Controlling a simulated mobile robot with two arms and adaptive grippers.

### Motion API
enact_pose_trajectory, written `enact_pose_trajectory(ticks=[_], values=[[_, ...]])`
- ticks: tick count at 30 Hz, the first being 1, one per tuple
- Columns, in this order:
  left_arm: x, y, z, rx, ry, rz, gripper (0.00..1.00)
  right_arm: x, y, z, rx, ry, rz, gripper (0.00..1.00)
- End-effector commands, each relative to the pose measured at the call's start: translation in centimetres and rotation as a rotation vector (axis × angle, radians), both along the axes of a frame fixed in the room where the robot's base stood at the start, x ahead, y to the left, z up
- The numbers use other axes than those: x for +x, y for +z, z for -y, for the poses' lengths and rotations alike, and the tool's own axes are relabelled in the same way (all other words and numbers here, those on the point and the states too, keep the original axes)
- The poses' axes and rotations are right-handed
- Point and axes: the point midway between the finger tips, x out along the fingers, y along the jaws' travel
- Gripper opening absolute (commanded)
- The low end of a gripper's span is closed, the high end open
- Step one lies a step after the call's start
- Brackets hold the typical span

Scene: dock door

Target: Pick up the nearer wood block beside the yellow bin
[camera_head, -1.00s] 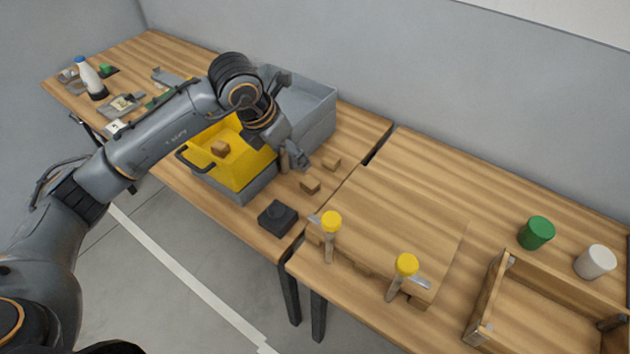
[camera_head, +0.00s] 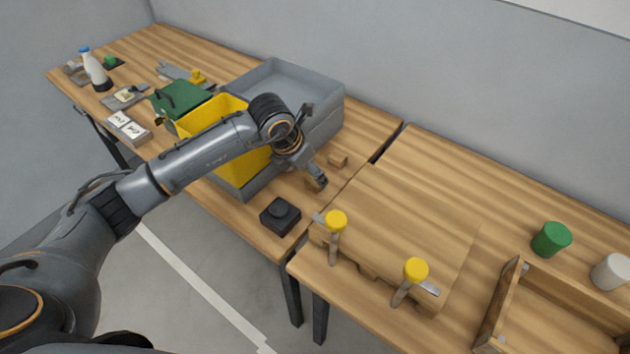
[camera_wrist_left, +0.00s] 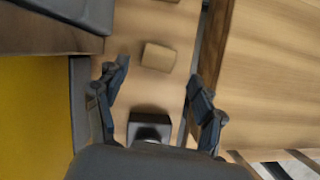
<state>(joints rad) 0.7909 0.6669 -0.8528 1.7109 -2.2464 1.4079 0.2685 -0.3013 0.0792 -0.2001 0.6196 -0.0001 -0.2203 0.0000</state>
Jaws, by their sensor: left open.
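The nearer wood block (camera_head: 311,183) is a small brown cube on the table, right of the yellow bin (camera_head: 232,172), and my left gripper partly hides it in the head view. In the left wrist view the block (camera_wrist_left: 158,57) shows whole, ahead and between the two fingers but not gripped. My left gripper (camera_head: 318,179) is open and empty, pointing down above the block. A farther wood block (camera_head: 339,159) lies behind it, and only its edge shows at the top of the left wrist view. My right gripper is not in view.
A black block-like object (camera_head: 280,216) stands in front of the wood blocks. A grey tote (camera_head: 325,115) stands behind the bin. A wooden board (camera_head: 400,230) with two yellow-topped clamps (camera_head: 336,222) lies to the right, past a gap between the tables.

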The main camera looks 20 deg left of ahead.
Motion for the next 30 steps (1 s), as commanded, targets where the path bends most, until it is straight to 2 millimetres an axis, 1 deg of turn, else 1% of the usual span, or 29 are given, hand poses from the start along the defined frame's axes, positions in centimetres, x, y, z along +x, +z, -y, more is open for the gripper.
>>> enact_pose_trajectory(ticks=[5,6,9,12,18,20,21,23,24,25,30], values=[[0.9,-2.2,0.3,0.000,0.002,-0.007,0.69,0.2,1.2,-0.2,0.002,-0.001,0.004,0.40],[1.2,-2.9,0.4,0.001,0.001,-0.007,0.69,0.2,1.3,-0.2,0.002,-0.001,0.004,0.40],[1.6,-4.0,0.6,0.000,0.000,-0.005,0.69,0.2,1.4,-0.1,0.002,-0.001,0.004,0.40],[1.8,-4.5,0.7,0.000,0.001,-0.002,0.69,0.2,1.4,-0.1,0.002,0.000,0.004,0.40],[1.8,-4.5,0.7,0.001,0.000,-0.002,0.69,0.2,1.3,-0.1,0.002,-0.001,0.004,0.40],[1.8,-4.5,0.7,0.001,0.000,-0.002,0.57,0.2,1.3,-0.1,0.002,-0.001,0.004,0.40],[1.8,-4.5,0.7,0.001,0.000,-0.002,0.48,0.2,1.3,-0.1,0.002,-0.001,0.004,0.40],[1.8,-4.5,0.7,0.001,0.000,-0.002,0.36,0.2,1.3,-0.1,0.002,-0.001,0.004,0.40],[1.8,-4.5,0.7,0.001,0.000,-0.002,0.28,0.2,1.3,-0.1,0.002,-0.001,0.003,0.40],[1.8,-4.5,0.7,0.001,0.000,-0.002,0.23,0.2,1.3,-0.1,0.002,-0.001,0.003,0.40],[1.8,-4.5,0.6,0.001,0.000,-0.002,0.22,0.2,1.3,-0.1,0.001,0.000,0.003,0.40]])
